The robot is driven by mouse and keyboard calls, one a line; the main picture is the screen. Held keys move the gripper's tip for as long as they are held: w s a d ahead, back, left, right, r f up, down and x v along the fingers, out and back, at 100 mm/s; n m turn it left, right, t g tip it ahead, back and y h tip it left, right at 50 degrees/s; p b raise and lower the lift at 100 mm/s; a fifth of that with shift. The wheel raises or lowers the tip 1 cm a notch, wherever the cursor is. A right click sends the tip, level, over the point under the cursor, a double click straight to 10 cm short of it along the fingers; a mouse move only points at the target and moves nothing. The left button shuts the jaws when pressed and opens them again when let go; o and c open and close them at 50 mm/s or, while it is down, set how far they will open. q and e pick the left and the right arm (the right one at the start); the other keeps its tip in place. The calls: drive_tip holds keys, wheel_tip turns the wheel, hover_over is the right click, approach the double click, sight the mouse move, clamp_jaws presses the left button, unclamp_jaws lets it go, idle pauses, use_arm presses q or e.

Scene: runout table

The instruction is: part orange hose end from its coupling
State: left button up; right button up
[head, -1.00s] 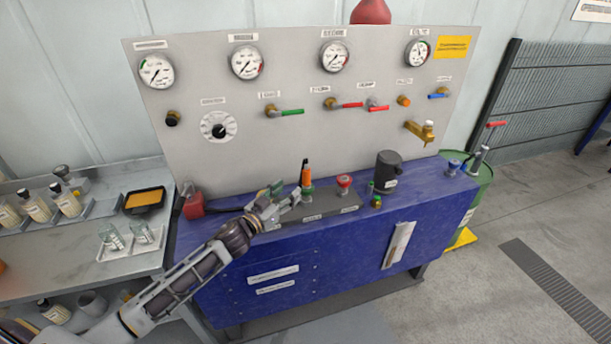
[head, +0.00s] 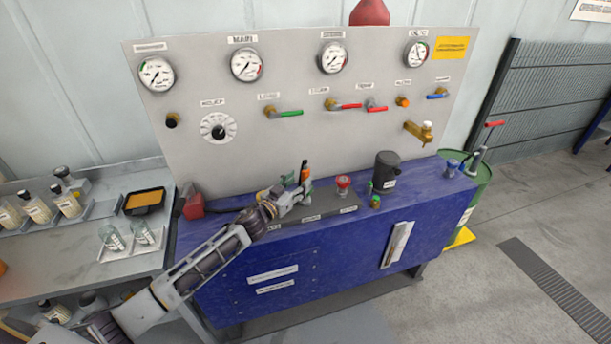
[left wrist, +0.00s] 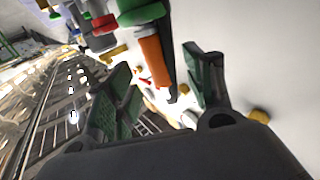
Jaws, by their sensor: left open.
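In the left wrist view the orange hose end (left wrist: 153,60) joins a green part of the coupling (left wrist: 142,13) at the top of the picture. My left gripper (head: 300,183) is at the hose end and hides much of its lower part and coupling in the head view. In the wrist view my left gripper (left wrist: 158,77) is open, with the hose end in the gap between its green-padded fingers. My right gripper is not in view.
A red-topped fitting (head: 343,183) stands just right of the hose end, with a black cylinder (head: 386,171) farther right. The grey gauge panel (head: 290,140) rises close behind. A red can (head: 193,206) stands at the bench's left end.

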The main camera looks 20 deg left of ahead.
sight(303, 177)
use_arm(q)
drive_tip(key=shift+x, duration=2.1)
drive_tip(key=shift+w+d, duration=0.1)
drive_tip(key=shift+w, duration=0.2)
drive_tip(key=c, duration=1.2)
drive_tip(key=o, duration=0.6)
drive_tip(key=shift+c, duration=0.2)
clamp_jaws()
drive_tip(key=shift+r+p, duration=0.15)
drive_tip(key=shift+p, duration=0.2)
